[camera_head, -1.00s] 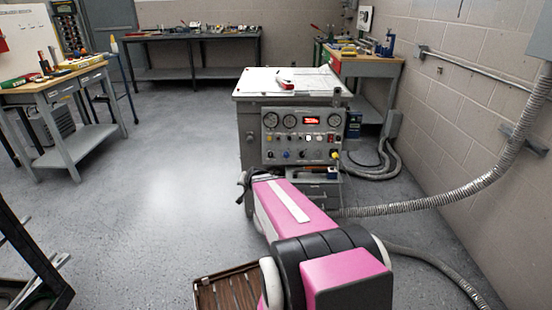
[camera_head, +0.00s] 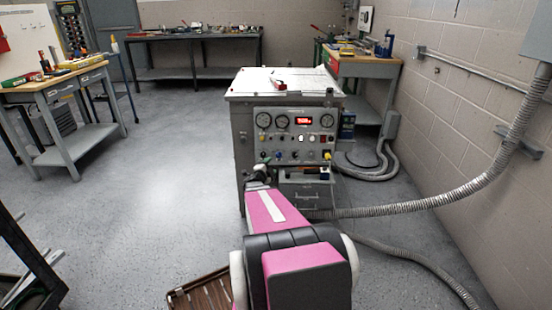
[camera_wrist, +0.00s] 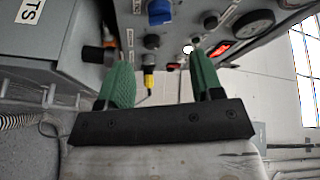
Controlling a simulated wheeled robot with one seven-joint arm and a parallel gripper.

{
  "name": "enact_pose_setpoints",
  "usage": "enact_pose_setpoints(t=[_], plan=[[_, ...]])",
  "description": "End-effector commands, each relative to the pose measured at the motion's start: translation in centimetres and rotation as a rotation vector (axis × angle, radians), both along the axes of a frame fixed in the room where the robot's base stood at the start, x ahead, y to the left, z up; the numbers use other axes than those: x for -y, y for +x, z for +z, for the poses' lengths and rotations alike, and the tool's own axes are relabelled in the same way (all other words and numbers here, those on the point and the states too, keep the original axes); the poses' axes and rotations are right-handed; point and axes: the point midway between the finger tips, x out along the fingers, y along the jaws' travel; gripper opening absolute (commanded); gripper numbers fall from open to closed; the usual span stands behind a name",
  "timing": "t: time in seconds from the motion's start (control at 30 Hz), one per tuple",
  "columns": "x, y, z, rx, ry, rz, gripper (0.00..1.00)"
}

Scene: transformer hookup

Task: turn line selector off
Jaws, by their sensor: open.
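The grey transformer console (camera_head: 243,150) stands ahead with gauges, a lit red display (camera_head: 303,122) and rows of knobs on its front panel. I cannot tell which knob is the line selector; the labels are too small to read. In the wrist view, a blue knob (camera_wrist: 160,12) and a black knob (camera_wrist: 152,41) show beyond my gripper (camera_wrist: 163,85). A yellow part (camera_wrist: 148,78) shows between its green fingers. The fingers are spread apart with nothing clearly held. In the head view, my gripper (camera_head: 260,170) is at the panel's lower left, partly hidden by my arm.
A red-and-white object (camera_head: 277,85) lies on the console top. An open drawer (camera_head: 305,175) juts out below the panel. Grey conduits (camera_head: 420,205) run at right. A brown slatted tray (camera_head: 205,292) lies on the floor near my arm. Open floor is at left.

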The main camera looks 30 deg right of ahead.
Motion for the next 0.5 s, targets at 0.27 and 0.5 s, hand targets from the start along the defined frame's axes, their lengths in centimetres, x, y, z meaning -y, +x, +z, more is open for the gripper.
enact_pose_setpoints(t=[0.27,0.5], plan=[[3.1,2.3,-0.1,-0.001,-0.001,0.001,0.6],[6.6,4.6,-0.1,-0.002,-0.001,0.002,0.6]])
